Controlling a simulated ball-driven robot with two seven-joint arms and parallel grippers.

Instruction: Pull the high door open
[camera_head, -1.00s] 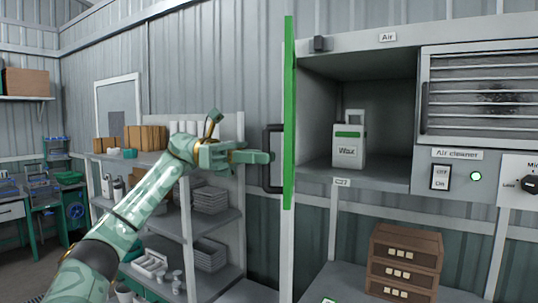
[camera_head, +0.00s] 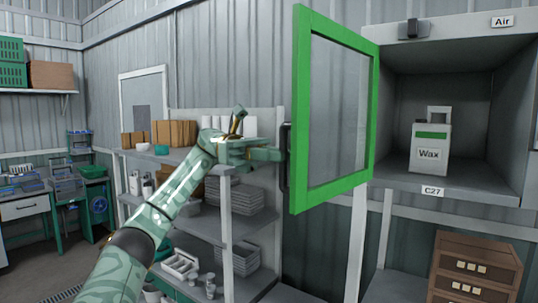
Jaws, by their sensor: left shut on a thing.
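The high door (camera_head: 301,110) is a green frame with a clear pane, swung wide open to the left of its cabinet (camera_head: 455,190). Its dark handle (camera_head: 286,165) stands on the frame's left edge. My left gripper (camera_head: 280,154) is shut on the handle, and its arm reaches in from the lower left. The fingertips are partly hidden at the handle. Inside the open cabinet a white Wax container (camera_head: 430,147) with a green band stands upright. My right gripper is not in view.
A grey shelf unit (camera_head: 224,214) with boxes and stacked trays stands behind my left arm. A brown drawer box (camera_head: 473,274) sits below the cabinet at the lower right. A C27 label (camera_head: 432,191) is on the cabinet's lower edge.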

